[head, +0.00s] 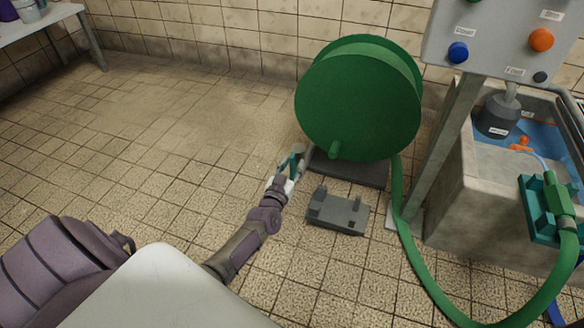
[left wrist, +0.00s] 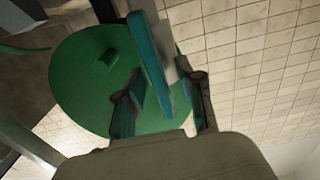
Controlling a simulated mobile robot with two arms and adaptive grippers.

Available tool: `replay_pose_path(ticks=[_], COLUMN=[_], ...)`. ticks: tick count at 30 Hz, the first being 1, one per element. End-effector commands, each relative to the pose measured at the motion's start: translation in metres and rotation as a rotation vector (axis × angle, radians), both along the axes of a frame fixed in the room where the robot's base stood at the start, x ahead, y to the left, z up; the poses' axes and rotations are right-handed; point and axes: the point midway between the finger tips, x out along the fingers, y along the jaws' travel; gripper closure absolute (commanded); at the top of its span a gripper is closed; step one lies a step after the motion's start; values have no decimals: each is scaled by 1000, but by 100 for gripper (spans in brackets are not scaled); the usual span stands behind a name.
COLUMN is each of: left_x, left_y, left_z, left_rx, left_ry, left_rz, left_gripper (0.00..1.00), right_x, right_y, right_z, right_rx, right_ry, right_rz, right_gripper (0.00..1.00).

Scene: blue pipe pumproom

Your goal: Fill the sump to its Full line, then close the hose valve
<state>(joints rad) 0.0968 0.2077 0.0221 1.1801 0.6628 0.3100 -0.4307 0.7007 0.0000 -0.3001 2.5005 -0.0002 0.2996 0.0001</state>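The concrete sump (head: 462,205) stands at the right with blue water (head: 545,137) inside. An orange piece (head: 521,144) shows at the water, but I cannot make out the Full line. A green hose end (head: 556,196) sits in a teal bracket (head: 538,228) at the sump's right front. A pale arc runs from it into the sump, perhaps water. Its valve position is too small to tell. My left gripper (head: 290,161) is low, in front of the green hose reel (head: 360,95). My right gripper is out of view.
The green hose (head: 398,205) loops over the floor from reel to sump. A grey block (head: 338,211) lies before the reel. A button panel (head: 500,35) on a post stands beside the sump. A table (head: 40,22) is at far left. The left floor is clear.

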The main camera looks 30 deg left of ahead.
Motion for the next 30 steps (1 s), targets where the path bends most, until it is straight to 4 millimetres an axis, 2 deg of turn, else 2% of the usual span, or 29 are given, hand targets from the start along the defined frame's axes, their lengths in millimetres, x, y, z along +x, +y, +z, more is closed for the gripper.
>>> replay_pose_path(ticks=[3, 4, 10, 20, 30], left_x=[0, 0, -1, -1, 0], left_y=[0, 0, 0, 0, -2], left_z=[0, 0, 0, 1, 3], left_rx=[0, 0, 0, 18, 195], left_ry=[0, 0, 0, 5, 49], left_rz=[0, 0, 0, 0, 1], left_gripper=[62, 66, 99, 100, 100], right_x=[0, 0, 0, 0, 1], right_y=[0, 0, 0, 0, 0], right_z=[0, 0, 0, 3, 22], right_rx=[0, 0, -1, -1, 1], right_ry=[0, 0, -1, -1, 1], right_rz=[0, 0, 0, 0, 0], right_gripper=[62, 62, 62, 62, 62])
